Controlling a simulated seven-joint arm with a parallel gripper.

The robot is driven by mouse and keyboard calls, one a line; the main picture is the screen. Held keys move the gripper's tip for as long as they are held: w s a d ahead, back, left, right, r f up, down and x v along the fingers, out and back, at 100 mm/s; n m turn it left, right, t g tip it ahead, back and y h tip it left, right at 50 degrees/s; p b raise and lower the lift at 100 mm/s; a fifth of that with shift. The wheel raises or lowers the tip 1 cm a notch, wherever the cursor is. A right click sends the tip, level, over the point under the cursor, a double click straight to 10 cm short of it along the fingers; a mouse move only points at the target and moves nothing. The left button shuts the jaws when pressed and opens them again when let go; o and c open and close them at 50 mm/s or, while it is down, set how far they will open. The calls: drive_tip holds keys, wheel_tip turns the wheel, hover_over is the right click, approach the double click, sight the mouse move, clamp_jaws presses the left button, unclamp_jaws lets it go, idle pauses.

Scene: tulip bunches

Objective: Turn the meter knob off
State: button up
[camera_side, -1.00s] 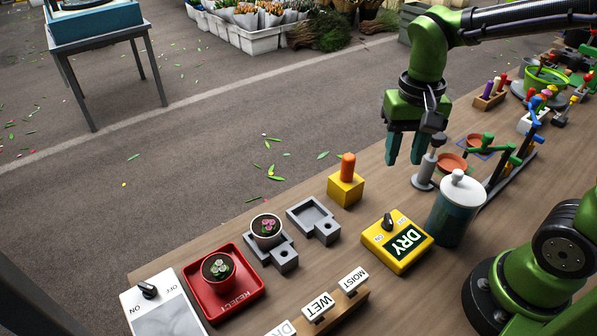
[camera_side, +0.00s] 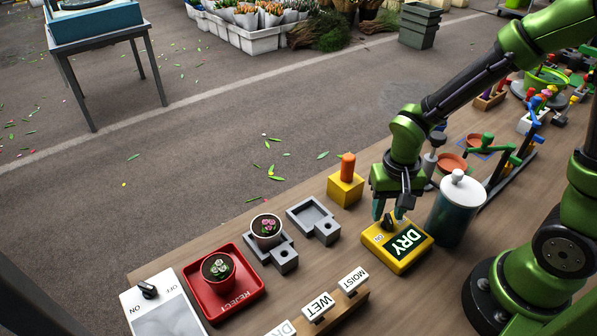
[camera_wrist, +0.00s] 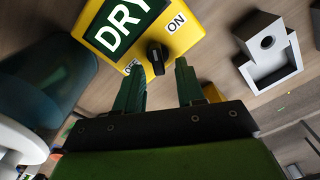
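The yellow meter (camera_side: 399,258) sits on the bench with a green display reading DRY. Its black knob (camera_wrist: 157,57) sits between the OFF and ON labels; the pointer direction is hard to tell. My gripper (camera_side: 390,213) is over the meter's knob end, pointing down. In the wrist view my gripper (camera_wrist: 158,85) has its two green fingers apart, with the knob ahead between their tips. Nothing is held. In the side view the fingers partly hide the knob.
A teal canister with white lid (camera_side: 457,208) stands right of the meter. A yellow block with an orange peg (camera_side: 346,183) and grey holders (camera_side: 313,220) are to the left. A red REJECT tray (camera_side: 250,276) holds a potted plant. MOIST and WET signs (camera_side: 319,306) stand in front.

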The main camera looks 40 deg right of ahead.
clamp_jaws()
idle(0.4)
drive_tip(key=n, duration=0.6)
drive_tip(key=shift+w+a+n, duration=0.15)
drive_tip(key=shift+a+n, duration=0.25)
drive_tip(key=n, duration=0.6)
drive_tip(key=shift+a+n, duration=0.4)
unclamp_jaws()
